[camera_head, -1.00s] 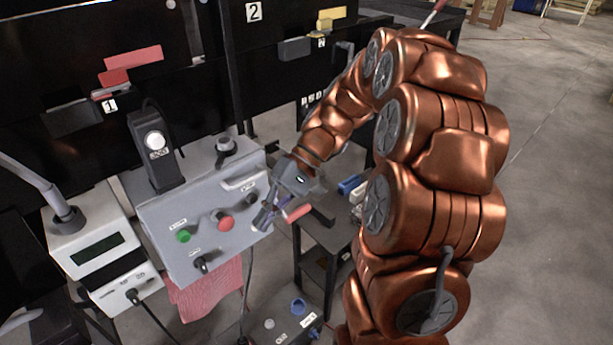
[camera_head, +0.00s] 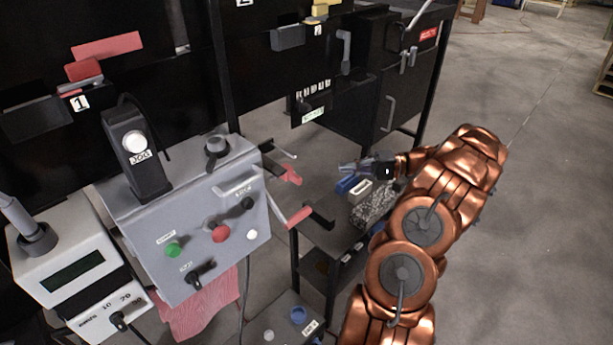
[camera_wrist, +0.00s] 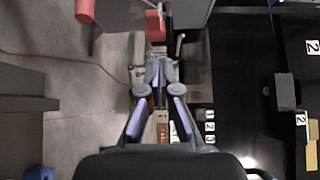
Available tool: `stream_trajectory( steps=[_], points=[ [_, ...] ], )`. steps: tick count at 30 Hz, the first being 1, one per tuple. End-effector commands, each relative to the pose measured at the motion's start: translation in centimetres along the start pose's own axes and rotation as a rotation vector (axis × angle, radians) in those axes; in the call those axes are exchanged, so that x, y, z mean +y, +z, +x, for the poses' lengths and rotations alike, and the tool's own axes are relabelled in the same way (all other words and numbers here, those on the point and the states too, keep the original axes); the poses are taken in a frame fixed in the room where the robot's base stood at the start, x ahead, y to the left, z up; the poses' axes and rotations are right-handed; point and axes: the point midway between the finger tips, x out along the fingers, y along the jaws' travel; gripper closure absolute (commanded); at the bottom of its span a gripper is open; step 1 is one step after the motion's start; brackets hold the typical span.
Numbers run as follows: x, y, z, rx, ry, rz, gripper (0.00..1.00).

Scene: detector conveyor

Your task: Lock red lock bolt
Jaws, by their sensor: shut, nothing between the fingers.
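A red block (camera_head: 84,69) sits on the black panel at the upper left, by the label 1; it looks like the red lock bolt. A flat red piece (camera_head: 107,46) is just above it, and a dark bracket (camera_head: 38,118) is to its lower left. My gripper (camera_head: 343,168) is shut and empty, well to the right of the red block, over the low black bench. In the wrist view its fingertips (camera_wrist: 158,68) meet, close to a red handle (camera_wrist: 155,27); contact cannot be told. The red block by label 1 cannot be made out there.
A grey control box (camera_head: 190,215) with buttons stands between my gripper and the red block. Red handles (camera_head: 299,216) stick out right of it. A yellow block (camera_head: 321,11) is by label 2. A blue item (camera_head: 347,184) lies on the bench. Open floor lies right.

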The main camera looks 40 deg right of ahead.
Motion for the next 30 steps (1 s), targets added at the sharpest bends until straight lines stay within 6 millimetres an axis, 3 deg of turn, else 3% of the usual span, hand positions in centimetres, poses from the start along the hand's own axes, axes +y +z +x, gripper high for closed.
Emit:
stream_trajectory(
  steps=[3,7,30],
  points=[
    [1.3,-0.4,-2.2,0.045,-0.025,-0.015,1.0],
    [1.8,-0.6,-2.9,0.061,-0.036,-0.024,1.0],
    [1.9,-1.0,-2.2,0.062,-0.024,-0.034,1.0]
  ],
)
